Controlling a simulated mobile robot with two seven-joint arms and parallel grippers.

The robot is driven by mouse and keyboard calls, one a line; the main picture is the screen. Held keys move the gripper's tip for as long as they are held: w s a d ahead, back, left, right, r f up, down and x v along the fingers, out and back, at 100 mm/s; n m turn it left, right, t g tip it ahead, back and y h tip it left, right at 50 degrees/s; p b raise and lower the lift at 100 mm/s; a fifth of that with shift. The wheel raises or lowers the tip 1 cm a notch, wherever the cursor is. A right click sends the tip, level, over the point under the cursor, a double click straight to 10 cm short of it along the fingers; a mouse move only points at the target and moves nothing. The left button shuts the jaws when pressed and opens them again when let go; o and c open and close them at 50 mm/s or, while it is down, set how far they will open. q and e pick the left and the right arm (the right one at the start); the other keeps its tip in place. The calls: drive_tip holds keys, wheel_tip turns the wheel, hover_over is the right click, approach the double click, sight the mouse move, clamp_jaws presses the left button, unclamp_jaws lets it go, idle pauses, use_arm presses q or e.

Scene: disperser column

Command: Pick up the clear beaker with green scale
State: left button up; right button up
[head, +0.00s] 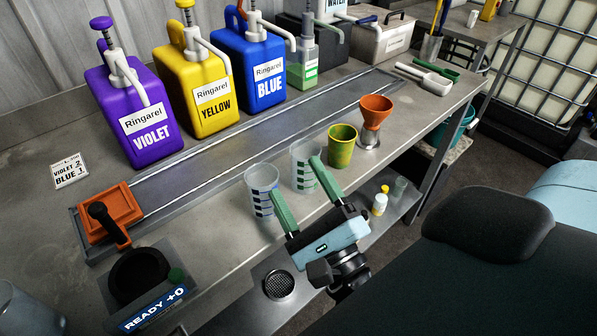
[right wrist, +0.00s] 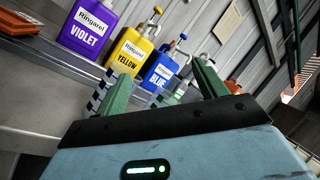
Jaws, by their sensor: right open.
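The clear beaker with green scale (head: 301,174) stands upright near the front edge of the bench in the head view. A second clear beaker, with a blue scale (head: 260,187), stands just to its left. My right gripper (head: 294,177) is open, with green fingers, in front of the two beakers. In the picture, its right finger overlaps the green-scale beaker's right side and its left finger overlaps the blue-scale one; contact is unclear. In the right wrist view, the gripper (right wrist: 161,68) is spread, and a striped beaker edge (right wrist: 105,85) shows beside the left finger. My left gripper is out of view.
A yellow-green cup (head: 342,147) and an orange funnel (head: 376,112) on a metal stand are to the right. Violet (head: 125,118), yellow (head: 197,90) and blue (head: 252,68) dispensers line the back.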

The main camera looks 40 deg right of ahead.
sight(305, 151)
drive_tip(key=shift+w+d+f+m+g+h, duration=0.4)
drive_tip(key=shift+w+d+m+g+h, duration=0.4)
drive_tip(key=shift+m, duration=1.55)
drive_tip(key=shift+w+d+f+m+g+h, duration=0.55)
drive_tip(key=shift+d+m+g+h, duration=0.4)
drive_tip(key=shift+m, duration=1.45)
drive_tip(key=shift+w+d+f+m+g+h, duration=0.3)
drive_tip(key=shift+w+d+m+g+h, duration=0.65)
drive_tip(key=shift+m, duration=1.4)
drive_tip(key=shift+w+d+f, duration=0.1)
drive_tip(key=shift+d, duration=0.15)
drive_tip(key=p+x, duration=0.1)
drive_tip(key=x, duration=0.4)
drive_tip(key=shift+f, duration=0.1)
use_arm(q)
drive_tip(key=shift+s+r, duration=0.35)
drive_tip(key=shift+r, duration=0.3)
use_arm(e)
drive_tip(key=shift+c, duration=0.3)
drive_tip(key=c, duration=1.2)
